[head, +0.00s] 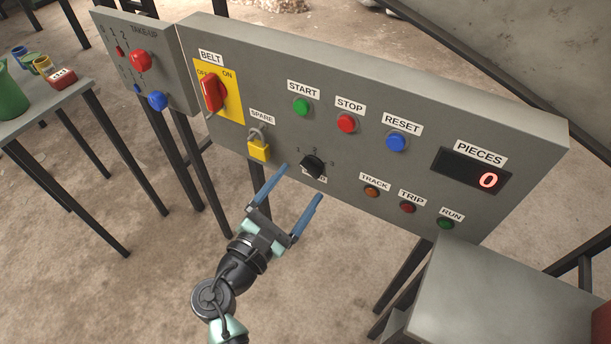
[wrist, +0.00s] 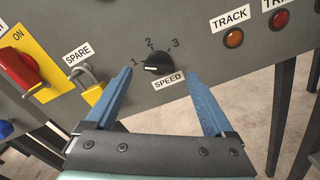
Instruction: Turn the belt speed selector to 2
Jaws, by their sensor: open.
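The belt speed selector (head: 313,166) is a small black knob low in the middle of the grey panel, marked 1, 2 and 3 around its top. In the wrist view the knob (wrist: 158,63) has a small white mark on its lower left side; I cannot tell surely which number it points to. The SPEED label (wrist: 169,81) is just below it. My gripper (head: 302,182) is open and empty, its blue fingers pointing toward the panel. In the wrist view the fingertips (wrist: 160,74) lie left and right of the knob, and no contact shows.
A yellow padlock (head: 258,149) under SPARE hangs left of the knob. The red BELT switch (head: 212,92) is above it. TRACK (head: 371,191) and TRIP (head: 407,207) lamps are to the right. Green START (head: 301,107) and red STOP (head: 346,123) buttons are above. The counter (head: 472,171) reads 0.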

